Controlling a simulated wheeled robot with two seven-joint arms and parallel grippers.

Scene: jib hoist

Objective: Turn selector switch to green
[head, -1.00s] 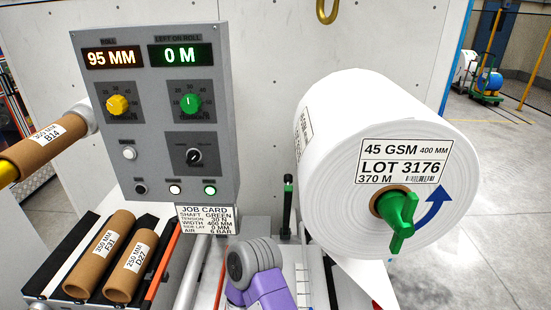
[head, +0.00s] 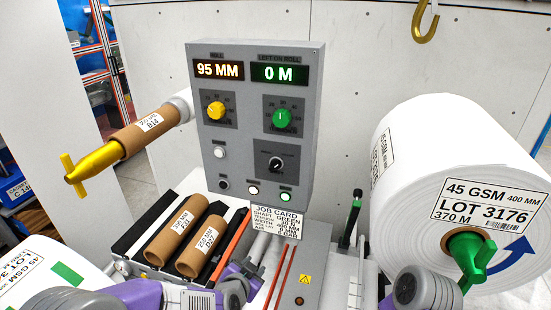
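The selector switch (head: 276,164) is a small black rotary knob with a white pointer mark, on the lower right of the grey control panel (head: 313,120). Its pointer leans to the upper right; the small labels around it are too small to read. A green-lit button (head: 286,197) glows below it, beside a white-lit button (head: 253,190). The job card (head: 276,219) under the panel reads "SHAFT GREEN". My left gripper (head: 240,279) is low at the bottom centre, below the panel and apart from the switch; its fingers are not clear. My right gripper is not visible, only its arm.
A yellow dial (head: 215,111) and a green dial (head: 282,118) sit above the switch. A yellow-ended shaft with a core (head: 145,134) juts out left. A large white roll (head: 425,130) with a green shaft end (head: 470,254) stands right. Cardboard cores (head: 174,237) lie below the panel.

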